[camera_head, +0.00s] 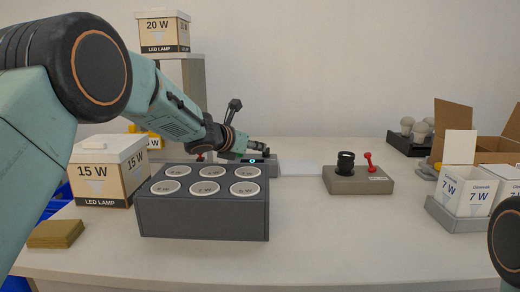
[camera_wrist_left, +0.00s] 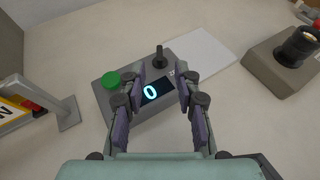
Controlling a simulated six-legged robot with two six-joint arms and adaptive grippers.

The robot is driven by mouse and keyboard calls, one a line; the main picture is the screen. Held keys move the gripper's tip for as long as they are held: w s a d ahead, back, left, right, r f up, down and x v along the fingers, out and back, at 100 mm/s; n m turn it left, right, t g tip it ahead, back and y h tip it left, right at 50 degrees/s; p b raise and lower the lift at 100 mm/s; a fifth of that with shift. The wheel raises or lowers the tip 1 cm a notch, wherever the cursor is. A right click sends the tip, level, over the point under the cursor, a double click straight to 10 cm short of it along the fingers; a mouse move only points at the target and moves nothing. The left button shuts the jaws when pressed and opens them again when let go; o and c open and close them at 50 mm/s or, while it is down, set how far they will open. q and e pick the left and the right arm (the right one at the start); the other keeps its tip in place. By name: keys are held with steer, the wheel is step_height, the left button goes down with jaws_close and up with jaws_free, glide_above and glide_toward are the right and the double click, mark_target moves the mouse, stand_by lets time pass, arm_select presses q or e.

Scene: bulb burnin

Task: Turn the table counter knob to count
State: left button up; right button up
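The table counter is a small grey box (camera_wrist_left: 128,92) with a green button (camera_wrist_left: 111,79), a black upright knob (camera_wrist_left: 159,55) and a dark display (camera_wrist_left: 157,90) reading 0. In the head view the counter (camera_head: 272,168) stands behind the dark tray, partly hidden by my left gripper (camera_head: 262,150). In the left wrist view my left gripper (camera_wrist_left: 161,76) is open, its fingers on either side of the display. The knob shows just beyond the fingertips, between them. I cannot tell whether a finger touches the box. My right gripper is not in view.
A dark tray (camera_head: 203,219) with several round labelled slots stands in front of the counter. A grey box with a black socket and red lever (camera_head: 358,182) is to the right. A 15 W carton (camera_head: 106,180) is left. The table's front middle is clear.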

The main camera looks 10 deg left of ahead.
mark_target(266, 153)
arm_select(q)
steer(key=p+x, duration=0.1)
steer(key=x, duration=0.2)
steer(key=shift+w+f, duration=0.2)
steer(key=shift+w+d+f+p, duration=0.15)
steer(key=shift+w+d+p, duration=0.2)
steer(key=shift+w, duration=0.25)
steer(key=shift+p+x, duration=0.3)
steer(key=shift+x, duration=0.6)
steer(key=shift+f, duration=0.1)
steer(key=shift+a, duration=0.1)
jaws_close()
